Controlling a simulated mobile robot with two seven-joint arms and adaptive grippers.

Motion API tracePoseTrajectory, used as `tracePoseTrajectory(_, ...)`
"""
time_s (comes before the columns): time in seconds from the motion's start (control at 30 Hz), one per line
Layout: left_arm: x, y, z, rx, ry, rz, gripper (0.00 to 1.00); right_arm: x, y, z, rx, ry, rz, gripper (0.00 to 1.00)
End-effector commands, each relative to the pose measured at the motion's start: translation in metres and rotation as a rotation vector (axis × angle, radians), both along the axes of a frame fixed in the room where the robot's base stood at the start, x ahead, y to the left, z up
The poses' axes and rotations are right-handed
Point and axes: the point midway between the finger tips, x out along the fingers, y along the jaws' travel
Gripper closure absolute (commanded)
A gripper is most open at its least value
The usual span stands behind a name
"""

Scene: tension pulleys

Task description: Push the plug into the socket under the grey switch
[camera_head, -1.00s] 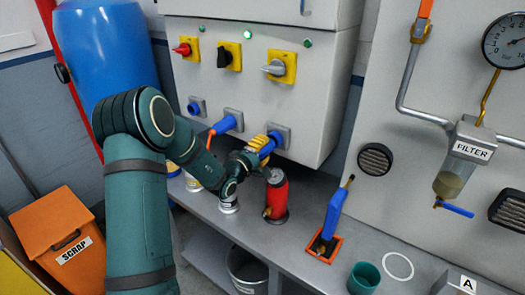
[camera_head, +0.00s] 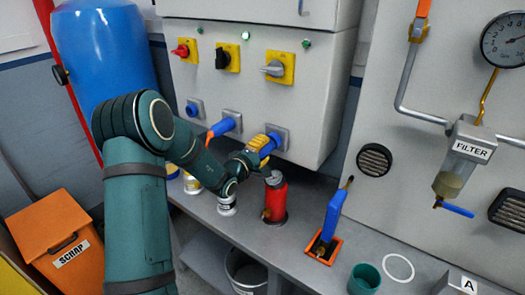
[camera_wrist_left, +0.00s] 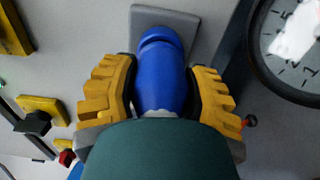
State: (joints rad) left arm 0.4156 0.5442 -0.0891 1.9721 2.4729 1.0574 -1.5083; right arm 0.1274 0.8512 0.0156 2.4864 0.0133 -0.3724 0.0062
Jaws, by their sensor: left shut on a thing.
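The grey switch (camera_head: 277,69) sits on a yellow plate at the right of the cabinet front. Below it is a square grey socket (camera_head: 283,134), whose plate also shows in the left wrist view (camera_wrist_left: 185,22). My left gripper (camera_head: 266,142) has its yellow fingers on both sides of the blue plug (camera_wrist_left: 162,72), shut on it. The plug (camera_head: 267,149) points at the socket, and its front end meets the socket plate in the left wrist view. I cannot tell how deep it sits. My right gripper is not in view.
Another blue plug (camera_head: 222,127) is at the middle socket, left of my gripper. A red bottle (camera_head: 277,199) stands on the grey bench just below my gripper. A blue lever (camera_head: 330,218) in an orange frame and a green cup (camera_head: 364,278) are further right.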

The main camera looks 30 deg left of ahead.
Motion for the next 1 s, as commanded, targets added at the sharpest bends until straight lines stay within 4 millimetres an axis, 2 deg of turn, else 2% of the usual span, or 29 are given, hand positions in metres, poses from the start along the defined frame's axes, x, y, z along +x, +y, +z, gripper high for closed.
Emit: tracePoseTrajectory(1.0,0.014,-0.001,0.001,0.001,-0.002,-0.001,0.95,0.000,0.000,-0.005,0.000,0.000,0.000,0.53)
